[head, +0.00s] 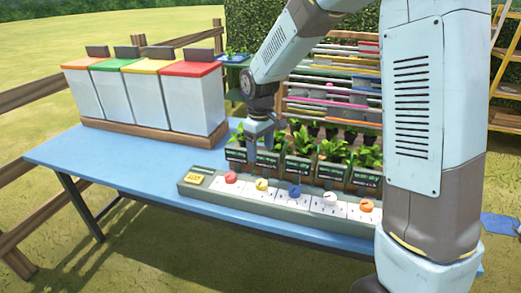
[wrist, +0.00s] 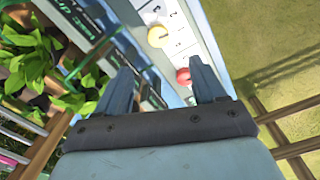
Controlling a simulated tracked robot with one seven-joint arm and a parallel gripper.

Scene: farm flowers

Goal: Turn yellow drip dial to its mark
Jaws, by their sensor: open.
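The yellow dial (head: 261,184) is second from the left on a long grey control panel (head: 200,192) along the table's front edge. It also shows in the wrist view (wrist: 157,36), beyond my fingertips. A red dial (head: 230,177) is to its left; in the wrist view the red dial (wrist: 183,75) is beside my right finger. My gripper (head: 262,143) is open and empty, above and behind the panel near the plants, apart from the yellow dial. It also shows in the wrist view (wrist: 160,66) with fingers spread. The dial's mark is too small to make out.
Blue (head: 295,191), white (head: 329,199) and orange (head: 366,205) dials continue rightward. Potted plants with black labels (head: 299,165) stand close behind the panel. White bins with coloured lids (head: 190,100) stand at the table's back left. The blue tabletop (head: 110,157) is clear at left.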

